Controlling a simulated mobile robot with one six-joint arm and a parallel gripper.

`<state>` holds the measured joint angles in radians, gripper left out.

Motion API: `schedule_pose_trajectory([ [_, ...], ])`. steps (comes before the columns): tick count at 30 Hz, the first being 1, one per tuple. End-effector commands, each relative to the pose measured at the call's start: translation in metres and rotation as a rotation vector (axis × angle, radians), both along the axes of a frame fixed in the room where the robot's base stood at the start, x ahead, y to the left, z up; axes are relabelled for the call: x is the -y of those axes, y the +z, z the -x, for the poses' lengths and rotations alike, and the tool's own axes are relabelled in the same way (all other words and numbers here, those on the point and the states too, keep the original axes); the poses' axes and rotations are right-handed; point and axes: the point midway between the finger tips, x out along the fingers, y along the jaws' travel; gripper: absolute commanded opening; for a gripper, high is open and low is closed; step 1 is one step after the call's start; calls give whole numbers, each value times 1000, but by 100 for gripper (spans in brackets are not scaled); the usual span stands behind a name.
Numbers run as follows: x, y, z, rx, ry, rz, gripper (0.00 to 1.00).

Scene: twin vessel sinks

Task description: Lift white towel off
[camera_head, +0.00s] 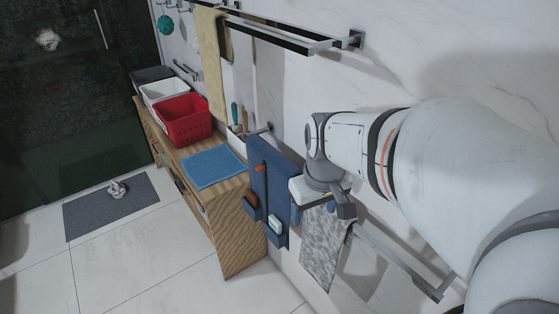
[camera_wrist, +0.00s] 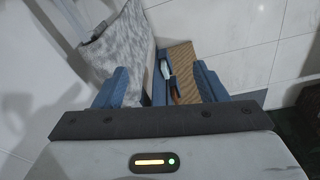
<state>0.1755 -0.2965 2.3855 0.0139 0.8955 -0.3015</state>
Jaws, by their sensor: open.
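A mottled grey-white towel (camera_head: 322,250), the palest cloth I can clearly make out, hangs from the lower wall rail in the head view. It also shows at upper left in the wrist view (camera_wrist: 122,42). My gripper (camera_head: 335,204) is in front of the towel's upper part in the head view and hides some of it. In the wrist view my gripper (camera_wrist: 158,84) has its two blue fingers spread wide with nothing between them. The towel lies beyond the left finger there, and I cannot tell whether they touch.
A blue hanging organizer (camera_head: 268,185) with small items is left of my gripper. A wooden cabinet (camera_head: 236,222) holds a folded blue cloth (camera_head: 212,167) and a red basket (camera_head: 183,120). A yellow towel (camera_head: 211,65) hangs farther back. The lower rail (camera_head: 405,268) juts from the wall.

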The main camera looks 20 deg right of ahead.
Motion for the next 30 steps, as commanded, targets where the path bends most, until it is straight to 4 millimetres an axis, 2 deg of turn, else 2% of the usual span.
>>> schedule_pose_trajectory([
  [1, 14, -7, -14, -32, 22, 4, 70],
  [4, 39, -18, -38, -76, 89, 12, 78],
  [6, 57, -28, -51, -104, 131, 12, 78],
  [12, 90, -49, -73, -150, 213, 5, 78],
  [18, 98, -64, -77, -160, 236, 1, 78],
  [26, 93, -94, -77, -162, 236, 1, 78],
  [30, 88, -116, -78, -162, 234, 0, 78],
])
